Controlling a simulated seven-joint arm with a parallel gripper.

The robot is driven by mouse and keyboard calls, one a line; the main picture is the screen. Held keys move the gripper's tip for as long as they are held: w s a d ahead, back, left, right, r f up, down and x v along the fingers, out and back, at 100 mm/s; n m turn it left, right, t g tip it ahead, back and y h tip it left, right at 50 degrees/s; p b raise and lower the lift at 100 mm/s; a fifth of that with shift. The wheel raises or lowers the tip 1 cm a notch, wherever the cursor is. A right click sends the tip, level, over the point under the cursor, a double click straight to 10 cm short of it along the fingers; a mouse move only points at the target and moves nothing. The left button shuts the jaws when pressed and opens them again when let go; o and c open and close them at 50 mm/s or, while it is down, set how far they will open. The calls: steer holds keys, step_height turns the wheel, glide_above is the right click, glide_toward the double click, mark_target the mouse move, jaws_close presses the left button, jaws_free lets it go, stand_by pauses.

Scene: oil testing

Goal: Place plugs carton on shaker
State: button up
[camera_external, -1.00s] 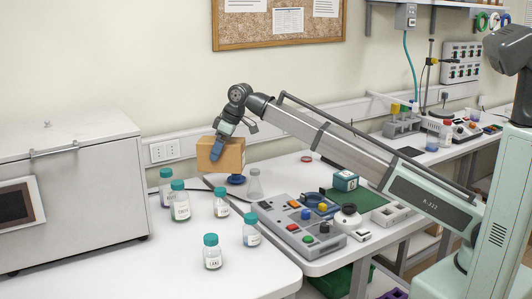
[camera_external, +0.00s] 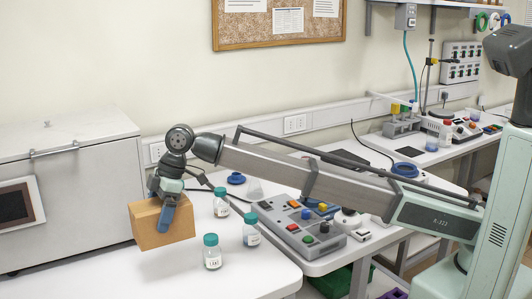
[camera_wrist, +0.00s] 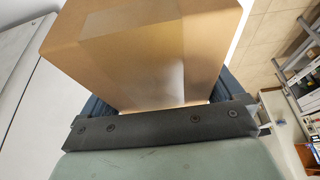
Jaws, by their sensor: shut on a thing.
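The brown plugs carton (camera_external: 160,226) is held in my gripper (camera_external: 167,213), off the white table at its left part, slightly tilted. In the wrist view the carton (camera_wrist: 150,50) fills the space between the fingers of my gripper (camera_wrist: 165,110), which is shut on it. A small blue round-topped device (camera_external: 236,179) stands on the table behind the bottles. I cannot tell for sure whether this device is the shaker.
Teal-capped bottles stand right of the carton, one at the front (camera_external: 212,252), one beside it (camera_external: 250,230) and one behind (camera_external: 220,203). A grey button panel (camera_external: 300,228) is to the right. A large grey chest (camera_external: 70,190) stands at the left.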

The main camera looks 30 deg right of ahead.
steer(key=s+a+f, duration=0.2)
steer(key=s+a, duration=0.1)
steer(key=s, duration=0.2)
steer(key=shift+w+a+f, duration=0.1)
steer(key=shift+f, duration=2.45)
steer(key=shift+w+a+f, duration=0.1)
steer(key=shift+f, duration=2.45)
steer(key=shift+f, duration=0.15)
steer(key=o, duration=0.8)
steer(key=v, duration=1.2)
steer(key=shift+d, duration=0.1)
